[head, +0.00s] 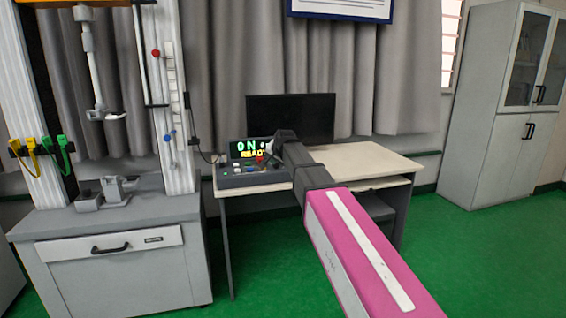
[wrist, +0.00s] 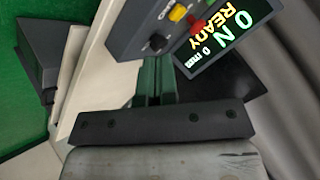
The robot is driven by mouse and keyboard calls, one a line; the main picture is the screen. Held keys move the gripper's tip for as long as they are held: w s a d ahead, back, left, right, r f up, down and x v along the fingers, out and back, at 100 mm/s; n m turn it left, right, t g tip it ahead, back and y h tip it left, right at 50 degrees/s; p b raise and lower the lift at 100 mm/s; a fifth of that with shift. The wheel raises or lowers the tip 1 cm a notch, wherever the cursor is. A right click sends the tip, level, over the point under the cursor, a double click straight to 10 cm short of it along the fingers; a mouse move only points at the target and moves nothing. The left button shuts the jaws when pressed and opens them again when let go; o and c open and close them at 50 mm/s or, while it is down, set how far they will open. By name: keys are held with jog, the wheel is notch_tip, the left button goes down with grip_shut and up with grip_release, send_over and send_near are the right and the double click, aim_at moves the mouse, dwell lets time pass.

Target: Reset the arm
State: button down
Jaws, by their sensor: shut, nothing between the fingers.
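My arm reaches forward from the lower right of the head view, and my gripper (head: 268,150) is at its far end, over the desk by the control box. The control box (wrist: 135,38) is just beyond the fingertips, with a yellow knob (wrist: 177,13), a black knob (wrist: 157,43) and red near the display (wrist: 225,35). I cannot tell whether the fingers touch it.
The desk (head: 370,160) carries a black monitor (head: 291,118) behind my gripper. The drop tower (head: 110,215) stands at the left, with yellow and green clips (head: 42,145) on its post. A grey cabinet (head: 490,110) is at the right. Green floor is clear between desk and cabinet.

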jog(key=s+d+f+n+g+h, duration=0.1)
jog(key=s+d+f+g, duration=0.1)
jog(key=s+d+f, duration=0.75)
jog(key=s+d+f+n+g+h, duration=0.15)
jog(key=s+d+f, duration=0.35)
jog(key=f, duration=0.7)
jog(key=s+d+f+g, duration=0.1)
jog(key=s+d+f, duration=0.1)
jog(key=s+f, duration=0.2)
jog(key=s+d+f+n+g, duration=0.1)
jog(key=s+d+f+g, duration=0.1)
jog(key=s, duration=0.7)
jog(key=s+d+f+n+g, duration=0.1)
jog(key=s+d+f+g, duration=0.1)
jog(key=s+d+f, duration=0.2)
notch_tip(320, 180, down, 2)
jog(key=shift+s+d+h, duration=0.2)
jog(key=shift+s+h, duration=0.25)
jog(key=shift+s, duration=0.75)
